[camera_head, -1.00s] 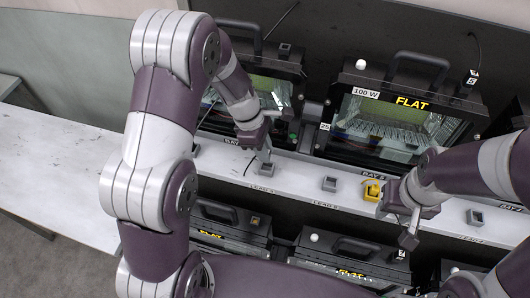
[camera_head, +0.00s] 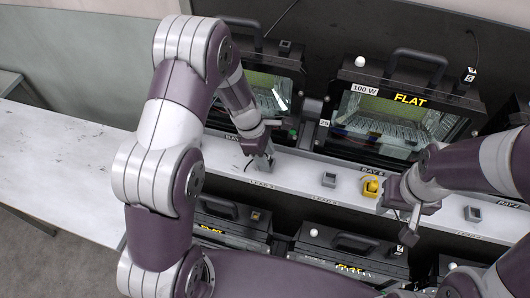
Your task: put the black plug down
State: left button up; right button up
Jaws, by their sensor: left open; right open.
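My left gripper (camera_head: 264,161) is open, low over the grey ledge (camera_head: 222,159) beside the LEAD label. A thin dark cable runs to the ledge just left of it. Its fingers and a small grey holder overlap there, and I cannot make out a black plug between them. My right gripper (camera_head: 408,226) is open and empty, over the ledge's front edge, right of a yellow piece (camera_head: 371,187). A black plug with a white label (camera_head: 468,76) stands on top of the right floodlight housing (camera_head: 404,110). Another dark plug (camera_head: 284,46) stands on the left housing.
Small grey holders stand on the ledge in the middle (camera_head: 329,179) and at the right (camera_head: 472,213). More black housings (camera_head: 350,255) sit below the ledge. The white table (camera_head: 60,170) at the left is clear.

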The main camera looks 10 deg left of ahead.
pick_arm(q)
jog(key=shift+w+r, duration=0.1)
jog(key=shift+r, duration=0.25)
jog(key=b+v, duration=0.2)
jog(key=v, duration=0.9)
jog(key=s+a+m+t+y, duration=0.2)
jog(key=s+m+y, duration=0.1)
jog(key=s+m, duration=1.35)
notch_tip(320, 180, down, 6)
jog(key=w+m+b, duration=0.1)
jog(key=w+b, duration=0.1)
jog(key=b, duration=0.3)
jog(key=shift+w+a, duration=0.15)
jog(key=shift+a, duration=0.15)
